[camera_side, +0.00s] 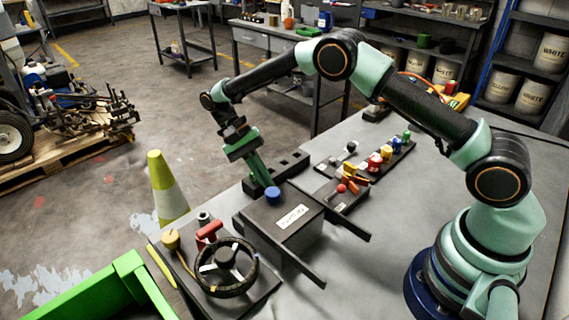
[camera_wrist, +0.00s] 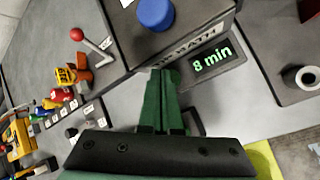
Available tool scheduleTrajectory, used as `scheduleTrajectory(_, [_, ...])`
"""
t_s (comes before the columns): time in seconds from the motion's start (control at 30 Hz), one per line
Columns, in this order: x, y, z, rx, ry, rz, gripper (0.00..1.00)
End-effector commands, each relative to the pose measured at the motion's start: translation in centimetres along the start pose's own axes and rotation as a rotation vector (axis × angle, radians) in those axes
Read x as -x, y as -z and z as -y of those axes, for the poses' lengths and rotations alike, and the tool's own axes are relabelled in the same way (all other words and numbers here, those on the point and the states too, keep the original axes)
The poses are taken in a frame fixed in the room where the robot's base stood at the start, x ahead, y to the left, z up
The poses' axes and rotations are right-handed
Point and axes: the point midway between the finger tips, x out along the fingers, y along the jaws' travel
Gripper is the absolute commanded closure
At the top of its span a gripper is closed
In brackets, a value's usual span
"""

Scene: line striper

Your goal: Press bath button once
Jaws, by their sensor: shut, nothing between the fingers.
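A round blue button (camera_side: 273,194) stands on top of a dark box (camera_side: 305,228). In the wrist view the button (camera_wrist: 155,14) is at the top edge, and lettering ending in "BATH" (camera_wrist: 197,40) runs along the box's near edge, partly hidden by my fingers. A display (camera_wrist: 212,60) beside it reads "8 min" in green. My gripper (camera_side: 267,182) points down at the box's far side, just behind the button. In the wrist view its green fingertips (camera_wrist: 163,73) are together and empty, below the button and apart from it in the picture.
A red-knobbed lever (camera_wrist: 77,34) and several coloured controls (camera_side: 375,162) stand to one side. A black steering wheel (camera_side: 226,267), a red handle (camera_side: 208,232) and a green bin (camera_side: 95,296) are at the front left. The grey table is bare near my base.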

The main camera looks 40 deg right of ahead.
Motion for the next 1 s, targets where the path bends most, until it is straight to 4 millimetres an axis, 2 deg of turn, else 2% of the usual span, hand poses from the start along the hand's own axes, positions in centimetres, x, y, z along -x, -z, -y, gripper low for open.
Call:
scheduleTrajectory(0.2, [0.8,-0.4,-0.4,0.0,0.001,-0.001,1.0])
scheduleTrajectory(0.6, [1.0,-0.5,-0.6,0.0,0.001,-0.001,1.0])
scheduleTrajectory(1.0, [3.7,-1.8,-2.1,0.0,0.002,-0.002,1.0])
